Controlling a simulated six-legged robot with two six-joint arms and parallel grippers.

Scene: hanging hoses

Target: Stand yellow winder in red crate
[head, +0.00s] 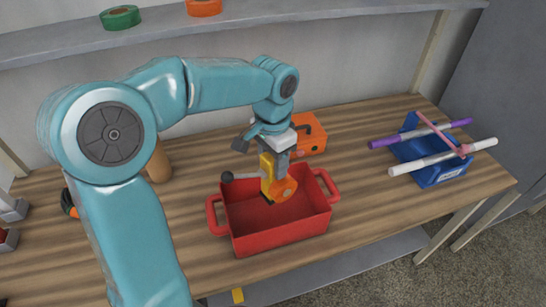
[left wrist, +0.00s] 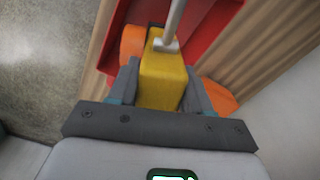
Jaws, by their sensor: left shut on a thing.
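The yellow winder (head: 267,164) has a yellow body, an orange round part and a grey rod ending in a dark knob. My left gripper (head: 277,152) is shut on its yellow body from above. In the left wrist view the yellow body (left wrist: 162,80) sits between the two fingers, with orange showing on both sides. The red crate (head: 282,234) stands open on the bench, with a handle at each end. The winder's lower part shows within the crate's opening; I cannot tell if it touches the floor. The crate also shows in the left wrist view (left wrist: 200,45). My right gripper is not in view.
An orange box-like thing (head: 311,136) stands behind the crate. A blue rack (head: 440,170) with purple, white and pink rods is at the right. A tan cylinder (head: 158,165) stands behind my left arm. A shelf (head: 60,42) above holds green and orange rolls.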

